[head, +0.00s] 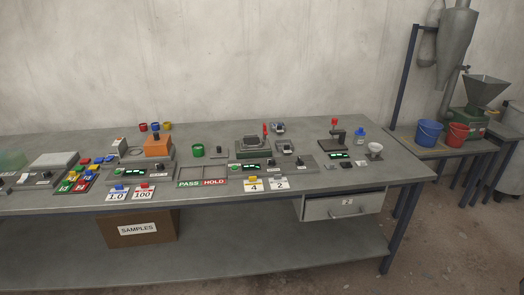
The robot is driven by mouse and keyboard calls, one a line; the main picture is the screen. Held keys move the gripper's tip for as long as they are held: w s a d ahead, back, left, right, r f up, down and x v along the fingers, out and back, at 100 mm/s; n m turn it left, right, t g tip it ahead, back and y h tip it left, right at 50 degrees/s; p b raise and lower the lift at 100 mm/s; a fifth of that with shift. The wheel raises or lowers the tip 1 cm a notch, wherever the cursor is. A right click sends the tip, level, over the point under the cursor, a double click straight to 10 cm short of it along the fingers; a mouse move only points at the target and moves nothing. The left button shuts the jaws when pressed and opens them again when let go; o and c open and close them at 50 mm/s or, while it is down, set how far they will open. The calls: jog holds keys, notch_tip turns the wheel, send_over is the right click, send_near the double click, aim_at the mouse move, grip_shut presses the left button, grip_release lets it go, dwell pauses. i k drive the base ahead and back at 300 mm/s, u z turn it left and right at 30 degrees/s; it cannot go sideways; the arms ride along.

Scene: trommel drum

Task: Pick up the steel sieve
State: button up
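I cannot pick out the steel sieve with certainty; the small items on the long grey workbench (60,205) are too small to tell. A grey device (250,144) with a red-handled lever beside it stands mid-bench. A small grey square piece (284,147) lies to its right, and another small dark and grey item (278,128) sits behind. A pale round ring or dish (132,153) lies left of an orange block (158,146). My gripper is not in view.
A green cup (198,150), PASS/HOLD tray (203,183), white funnel-shaped cup (375,149) and red-topped press (334,135) crowd the bench. A drawer (345,206) hangs below its right end. Blue bucket (429,133) and red bucket (458,135) stand on another table. Floor at lower right is clear.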

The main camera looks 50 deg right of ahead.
aim_at(286, 146)
jog(key=z, duration=0.1)
jog(key=k, duration=0.2)
jog(key=u, duration=2.4)
jog(key=k, duration=2.1)
